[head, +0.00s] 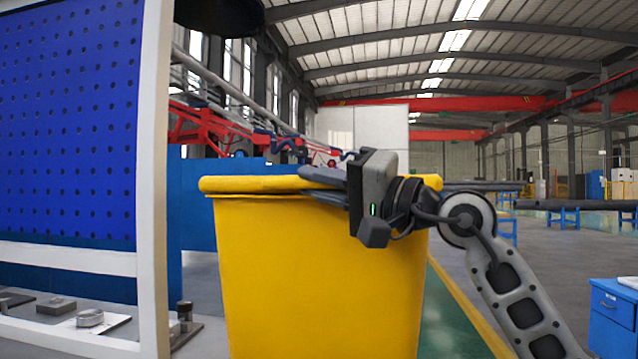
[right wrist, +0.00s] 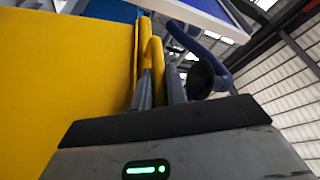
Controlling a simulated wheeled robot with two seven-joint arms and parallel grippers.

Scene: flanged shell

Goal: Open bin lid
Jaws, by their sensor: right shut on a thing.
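A tall yellow bin (head: 318,280) stands in the middle of the head view. Its yellow lid (head: 250,184) lies flat across the top and looks closed. My right gripper (head: 318,176) reaches in from the right at the bin's top right edge, its fingers along the lid's rim. In the right wrist view its fingers (right wrist: 160,90) are shut on the yellow lid edge (right wrist: 157,55), with the yellow bin wall (right wrist: 65,85) at the left. The gripper body hides part of the rim in the head view. My left gripper is not in view.
A blue pegboard (head: 70,120) in a white frame stands close on the left, above a bench with small metal parts (head: 90,317). A blue cabinet (head: 613,315) stands at the lower right. Open floor lies right of the bin.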

